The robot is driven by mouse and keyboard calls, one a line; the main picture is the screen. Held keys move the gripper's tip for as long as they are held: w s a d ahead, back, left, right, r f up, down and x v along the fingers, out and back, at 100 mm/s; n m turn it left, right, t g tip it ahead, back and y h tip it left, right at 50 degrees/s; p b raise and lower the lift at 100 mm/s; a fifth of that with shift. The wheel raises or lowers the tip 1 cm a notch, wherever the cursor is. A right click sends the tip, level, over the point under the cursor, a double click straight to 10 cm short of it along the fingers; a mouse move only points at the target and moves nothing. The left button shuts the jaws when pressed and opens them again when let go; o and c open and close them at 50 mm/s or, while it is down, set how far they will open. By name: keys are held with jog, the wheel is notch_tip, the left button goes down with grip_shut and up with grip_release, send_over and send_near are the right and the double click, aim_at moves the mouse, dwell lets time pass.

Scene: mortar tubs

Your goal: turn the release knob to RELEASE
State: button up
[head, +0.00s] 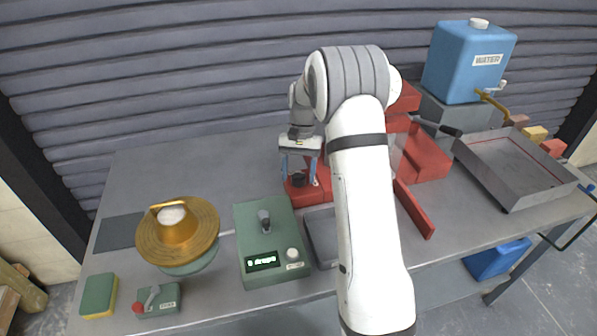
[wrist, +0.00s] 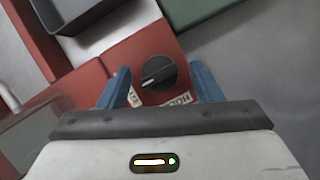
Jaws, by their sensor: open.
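The release knob (wrist: 158,74) is a round black knob with a white pointer line, on a red base (wrist: 110,62). In the wrist view its pointer slants towards the lower left. A white label lies on each side below it; the lettering is partly hidden and I cannot read it surely. My gripper (wrist: 162,88) is open, its two blue fingers on either side of the knob, apart from it as far as I can tell. In the head view my gripper (head: 299,166) is above the dark knob (head: 299,181) at the front left of the red machine (head: 425,160).
A grey tray (head: 322,236) and a green box with a display (head: 268,245) stand close in front. A brass-topped pot (head: 178,240), a green sponge (head: 98,296) and a small switch box (head: 158,300) are at left. A large grey tub (head: 515,170) and blue water tank (head: 468,62) are at right.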

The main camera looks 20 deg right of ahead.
notch_tip(320, 180, up, 10)
jog(key=shift+b, duration=0.35)
